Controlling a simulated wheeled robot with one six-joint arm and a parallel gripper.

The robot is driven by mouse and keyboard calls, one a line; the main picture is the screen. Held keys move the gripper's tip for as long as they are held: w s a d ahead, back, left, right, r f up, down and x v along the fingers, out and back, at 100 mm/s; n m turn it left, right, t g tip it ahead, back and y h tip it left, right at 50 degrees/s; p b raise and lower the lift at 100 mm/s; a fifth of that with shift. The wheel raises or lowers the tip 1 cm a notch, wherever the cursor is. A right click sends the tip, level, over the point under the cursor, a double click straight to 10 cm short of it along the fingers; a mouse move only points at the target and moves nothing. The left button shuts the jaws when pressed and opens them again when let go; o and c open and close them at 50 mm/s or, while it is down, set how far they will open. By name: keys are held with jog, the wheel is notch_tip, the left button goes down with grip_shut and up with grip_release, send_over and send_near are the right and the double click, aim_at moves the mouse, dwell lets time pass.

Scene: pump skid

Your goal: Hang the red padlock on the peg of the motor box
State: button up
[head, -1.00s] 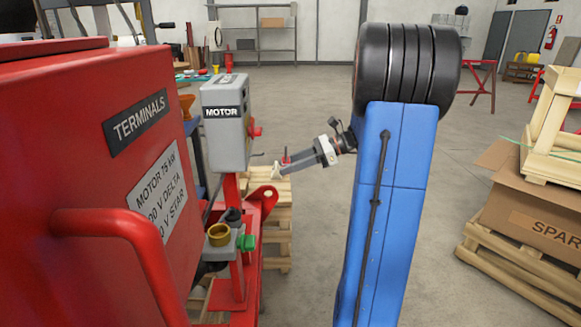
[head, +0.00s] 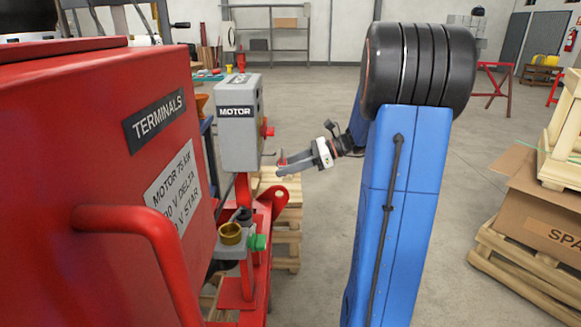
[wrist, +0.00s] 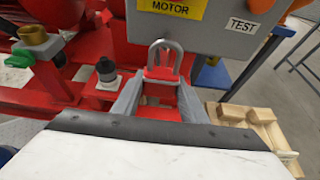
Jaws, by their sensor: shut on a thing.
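The red padlock (wrist: 160,80) shows in the wrist view between the fingers of my gripper (wrist: 160,98). Its grey shackle points up and away from me, and the fingers are shut on its red body. In the head view my gripper (head: 284,168) is to the right of and below the grey motor box (head: 238,140), and only a little red of the padlock shows. The motor box also fills the upper part of the wrist view (wrist: 220,30), beyond the shackle and apart from it. I cannot make out the peg clearly in either view.
A red terminals cabinet (head: 80,150) with a handle fills the left. Below the motor box are a brass fitting (head: 231,233), a green knob (head: 257,242) and a red lug (head: 282,194). A wooden pallet (head: 288,225) stands behind.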

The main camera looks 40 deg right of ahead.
jog(key=shift+r+x, duration=0.15)
jog(key=shift+x, duration=0.95)
jog(key=shift+r+x, duration=0.15)
jog(key=shift+x, duration=0.95)
jog(key=shift+w+a, duration=0.1)
jog(key=shift+w, duration=0.05)
jog(key=o, duration=1.2)
jog(key=v, duration=1.7)
jog(key=shift+s, duration=0.25)
jog(key=shift+d, duration=0.2)
